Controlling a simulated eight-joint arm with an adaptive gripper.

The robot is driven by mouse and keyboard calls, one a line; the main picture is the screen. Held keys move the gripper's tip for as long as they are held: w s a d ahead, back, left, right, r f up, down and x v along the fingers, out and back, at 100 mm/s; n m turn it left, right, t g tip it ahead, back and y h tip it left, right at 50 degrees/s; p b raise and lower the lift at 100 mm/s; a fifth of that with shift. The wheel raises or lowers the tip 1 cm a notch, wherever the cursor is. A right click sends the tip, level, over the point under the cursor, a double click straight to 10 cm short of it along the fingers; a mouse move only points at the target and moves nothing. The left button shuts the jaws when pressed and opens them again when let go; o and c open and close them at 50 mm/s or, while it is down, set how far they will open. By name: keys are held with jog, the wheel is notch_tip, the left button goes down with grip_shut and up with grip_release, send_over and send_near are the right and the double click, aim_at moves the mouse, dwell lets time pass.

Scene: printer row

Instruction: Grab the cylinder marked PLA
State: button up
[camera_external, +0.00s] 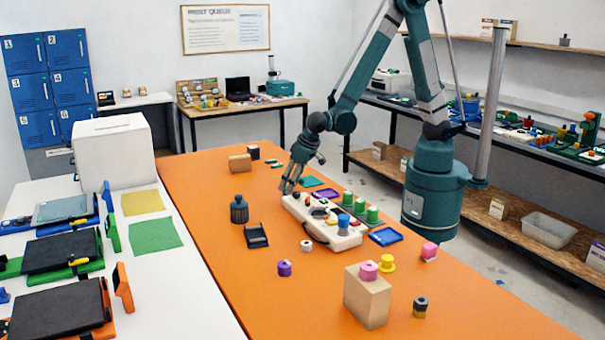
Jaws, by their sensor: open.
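No PLA marking is readable in the external view, so I cannot tell which cylinder carries it. Candidates include a dark ribbed canister (239,210), a green cylinder (373,214), a blue cylinder (343,222), a purple spool (284,267), a pink spool (369,271), a yellow spool (387,263) and a dark cylinder with a tan band (420,308). My gripper (288,187) is open and points down, above or just behind the left end of the white tray (347,241). I see nothing held in it. The canister stands upright, left of the gripper and apart from it.
The orange table (215,290) is clear at its front left. A tan box (367,300) carries the pink spool. A black stand (256,236), a white ring (306,245) and a blue tray (386,236) surround the white tray. A tan block (239,163) lies farther back.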

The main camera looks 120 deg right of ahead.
jog(key=shift+w+d+f, duration=0.15)
jog(key=shift+d+f, duration=0.1)
jog(key=shift+f, duration=0.4)
jog(key=shift+c, duration=0.4)
jog(key=c, duration=0.8)
